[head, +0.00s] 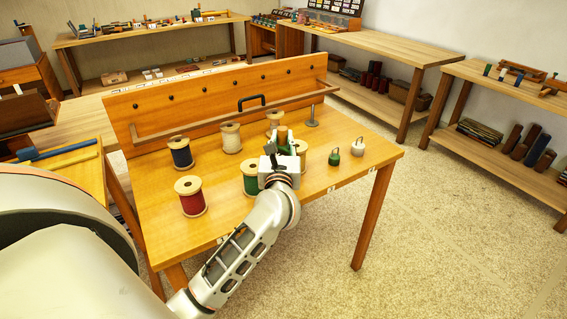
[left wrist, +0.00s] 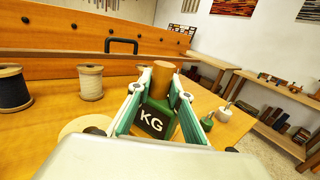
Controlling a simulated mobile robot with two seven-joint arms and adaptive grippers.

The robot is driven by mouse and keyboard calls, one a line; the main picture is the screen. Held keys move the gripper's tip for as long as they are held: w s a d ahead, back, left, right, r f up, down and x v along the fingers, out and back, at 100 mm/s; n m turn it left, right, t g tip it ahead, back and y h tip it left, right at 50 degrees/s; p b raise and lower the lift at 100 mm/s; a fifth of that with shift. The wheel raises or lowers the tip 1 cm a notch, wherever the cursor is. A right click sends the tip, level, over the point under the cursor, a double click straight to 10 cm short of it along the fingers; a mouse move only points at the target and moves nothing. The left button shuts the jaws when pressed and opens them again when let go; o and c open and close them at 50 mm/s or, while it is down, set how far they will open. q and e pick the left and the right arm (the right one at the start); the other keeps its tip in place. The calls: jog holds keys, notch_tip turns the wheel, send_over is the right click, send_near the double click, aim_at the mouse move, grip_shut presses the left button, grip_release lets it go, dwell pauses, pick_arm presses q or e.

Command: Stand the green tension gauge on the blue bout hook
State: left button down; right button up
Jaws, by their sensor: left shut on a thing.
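My left gripper (head: 281,152) is over the front middle of the wooden table, among the thread spools. It is shut on a green block with a brown round top, which I take for the green tension gauge (head: 282,132). In the left wrist view the gauge (left wrist: 152,122) stands roughly upright between the two teal-lined fingers, its black "KG" label facing the camera. Its underside is hidden, so I cannot tell whether it touches the table. I cannot make out a blue bout hook in either view. My right gripper is not in view.
A blue spool (head: 181,152), red spool (head: 190,196), green spool (head: 251,178) and several pale spools surround the gripper. A grey metal post (head: 312,116), a small green weight (head: 334,158) and a white one (head: 358,147) stand to the right. A pegged backboard (head: 210,98) closes the rear.

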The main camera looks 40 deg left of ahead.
pick_arm(q)
jog(key=shift+f+b, duration=1.05)
jog(key=shift+f, duration=2.6)
jog(key=c, duration=1.8)
grip_release()
jog(key=shift+c, duration=0.2)
